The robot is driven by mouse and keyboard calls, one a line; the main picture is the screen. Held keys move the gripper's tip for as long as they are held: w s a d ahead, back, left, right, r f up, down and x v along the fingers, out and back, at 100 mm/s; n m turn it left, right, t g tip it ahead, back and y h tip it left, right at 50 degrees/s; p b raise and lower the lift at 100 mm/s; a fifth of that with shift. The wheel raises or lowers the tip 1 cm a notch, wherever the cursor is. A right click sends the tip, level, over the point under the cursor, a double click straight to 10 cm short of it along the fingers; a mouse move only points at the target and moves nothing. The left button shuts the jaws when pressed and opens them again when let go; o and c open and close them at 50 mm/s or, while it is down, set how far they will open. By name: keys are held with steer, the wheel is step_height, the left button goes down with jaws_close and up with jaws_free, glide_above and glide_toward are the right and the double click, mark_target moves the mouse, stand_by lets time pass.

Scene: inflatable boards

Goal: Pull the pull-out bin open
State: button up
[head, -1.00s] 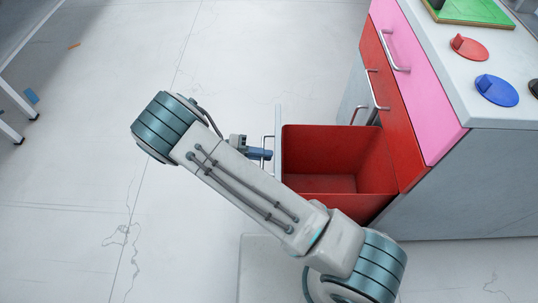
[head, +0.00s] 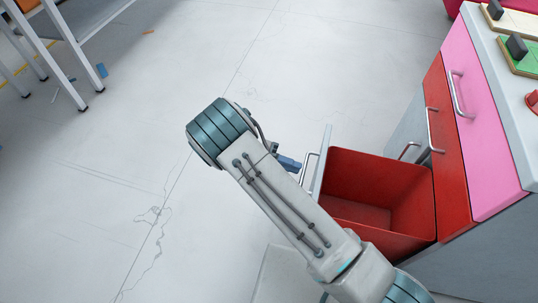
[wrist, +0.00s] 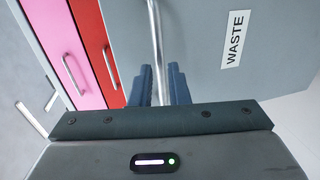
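The red pull-out bin (head: 380,187) stands out from the cabinet, its empty inside showing. Its grey front panel (head: 324,160) also shows in the wrist view (wrist: 215,75), with a "WASTE" label (wrist: 234,39). The panel's metal handle (head: 308,168) shows in the wrist view (wrist: 155,35) as a bar in line with the gap between my fingers. My gripper (wrist: 160,82) is open, with a gap between its blue fingers. In the head view my gripper (head: 290,163) is close to the handle; my forearm partly hides it. Contact is unclear.
The cabinet has red (head: 445,150) and pink (head: 478,130) drawer fronts with metal handles, beside the bin. Boards lie on its top. A white-legged table (head: 75,75) stands at far left. The floor (head: 130,150) between is mostly clear.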

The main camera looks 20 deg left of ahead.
steer(key=a+r+p, duration=0.1)
steer(key=a+r, duration=0.1)
steer(key=a, duration=0.7)
steer(key=shift+a, duration=0.25)
steer(key=w+d+r+g+y+p, duration=0.15)
steer(key=d+r+y+p, duration=0.5)
steer(key=r, duration=0.85)
steer(key=w+d+r+g+y+p, duration=0.1)
steer(key=d+r+g+y+p, duration=0.15)
steer(key=d+r+p, duration=0.8)
steer(key=s+d+r+t+y+p, duration=0.2)
steer(key=s+d+r+p, duration=0.2)
steer(key=r, duration=0.5)
steer(key=s+d+r+t+y+p, duration=0.2)
steer(key=s+d+r+p, duration=0.2)
steer(key=r, duration=0.5)
steer(key=s+d+r+t+y+p, duration=0.2)
steer(key=s+d+r, duration=0.4)
steer(key=r, duration=0.4)
steer(key=shift+s+d+t+y+p, duration=0.25)
steer(key=shift+s+t+y+p, duration=0.15)
steer(key=shift+p, duration=0.5)
steer(key=shift+r, duration=0.1)
